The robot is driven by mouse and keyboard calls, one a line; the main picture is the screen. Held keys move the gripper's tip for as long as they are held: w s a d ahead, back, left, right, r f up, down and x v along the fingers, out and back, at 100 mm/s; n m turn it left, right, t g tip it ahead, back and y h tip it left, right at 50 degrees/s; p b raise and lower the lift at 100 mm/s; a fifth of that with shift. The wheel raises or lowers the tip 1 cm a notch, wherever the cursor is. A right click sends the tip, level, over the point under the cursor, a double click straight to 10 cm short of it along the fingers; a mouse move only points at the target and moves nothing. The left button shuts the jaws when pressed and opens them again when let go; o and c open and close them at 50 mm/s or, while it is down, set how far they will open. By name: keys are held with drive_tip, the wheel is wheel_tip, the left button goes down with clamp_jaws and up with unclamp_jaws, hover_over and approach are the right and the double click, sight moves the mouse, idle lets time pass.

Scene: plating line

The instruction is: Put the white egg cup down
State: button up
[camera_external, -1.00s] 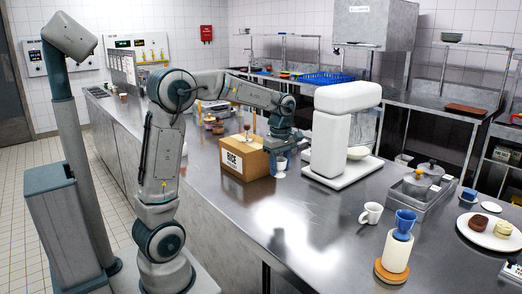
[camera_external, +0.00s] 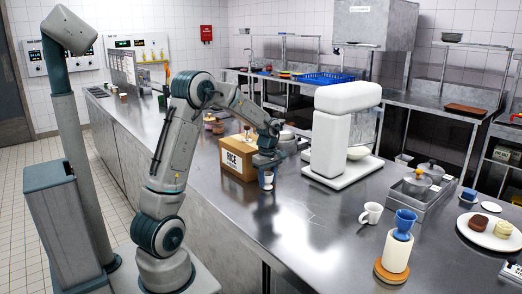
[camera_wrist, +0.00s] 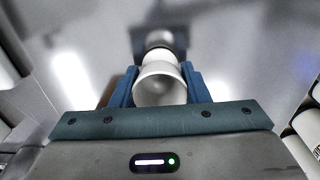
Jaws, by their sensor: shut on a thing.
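The white egg cup (camera_wrist: 158,84) is between the blue fingers of my gripper (camera_wrist: 160,88) in the wrist view, with its open bowl facing the camera. In the external view the small white egg cup (camera_external: 268,181) hangs below my gripper (camera_external: 267,162), close in front of the rice box. My gripper is shut on it. The cup looks upright. I cannot tell for sure whether its foot touches the steel counter (camera_external: 262,222).
The cardboard rice box (camera_external: 236,162) stands just behind and left of my gripper. A white mixer-like machine (camera_external: 332,135) stands to the right. A white mug (camera_external: 371,214) and a blue cup on a white cylinder (camera_external: 396,250) are nearer right. The counter's front middle is clear.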

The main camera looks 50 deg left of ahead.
drive_tip(key=shift+f, duration=0.2)
drive_tip(key=o, duration=1)
drive_tip(key=shift+c, duration=0.2)
wheel_tip(320, 180, up, 12)
drive_tip(key=s+d+f+m+t, duration=0.1)
drive_tip(key=s+d+m, duration=0.4)
drive_tip(key=s+m, duration=0.4)
drive_tip(key=s+d+f+m+t, duration=0.1)
drive_tip(key=s+d+f+m, duration=0.1)
drive_tip(key=s+d+m, duration=0.3)
drive_tip(key=s+m, duration=0.4)
drive_tip(key=s, duration=0.5)
drive_tip(key=shift+d+f+t, duration=0.2)
drive_tip(key=shift+d+t, duration=0.05)
drive_tip(key=shift+t, duration=0.15)
